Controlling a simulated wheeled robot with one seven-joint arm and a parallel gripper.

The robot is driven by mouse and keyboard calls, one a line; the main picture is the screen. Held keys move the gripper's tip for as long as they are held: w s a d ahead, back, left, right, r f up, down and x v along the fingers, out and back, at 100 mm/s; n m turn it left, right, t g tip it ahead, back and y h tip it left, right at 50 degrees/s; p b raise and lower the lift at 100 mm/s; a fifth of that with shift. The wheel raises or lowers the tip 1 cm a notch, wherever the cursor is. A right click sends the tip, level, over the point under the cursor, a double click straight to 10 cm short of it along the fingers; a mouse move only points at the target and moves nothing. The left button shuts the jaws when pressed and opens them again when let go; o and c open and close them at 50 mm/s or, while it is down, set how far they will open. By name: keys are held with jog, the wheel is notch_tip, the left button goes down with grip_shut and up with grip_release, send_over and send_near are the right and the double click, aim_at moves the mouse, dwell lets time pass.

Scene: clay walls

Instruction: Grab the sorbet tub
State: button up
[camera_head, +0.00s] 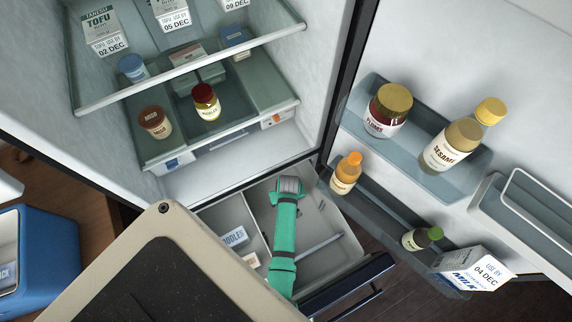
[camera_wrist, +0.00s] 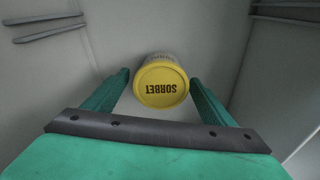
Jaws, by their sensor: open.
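The sorbet tub (camera_wrist: 161,84) shows in the wrist view as a pale tub with a yellow lid marked SORBET. It sits on the floor of a grey compartment, ahead of and between the two green fingers of my gripper (camera_wrist: 160,88). The fingers are open, one on each side of the tub, and a gap shows beside the lid. Whether the fingertips reach past the lid is hard to tell. In the head view my green arm reaches down into the open freezer drawer (camera_head: 340,252); the tub and the fingertips are hidden there.
A divider splits the drawer; a noodles box (camera_head: 235,237) lies left of my arm. The open fridge door with bottles (camera_head: 345,173) and a milk carton (camera_head: 473,268) stands to the right. Fridge shelves (camera_head: 190,66) are above. A blue cooler (camera_head: 38,262) is at left.

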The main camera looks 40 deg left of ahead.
jog(key=c, duration=1.1)
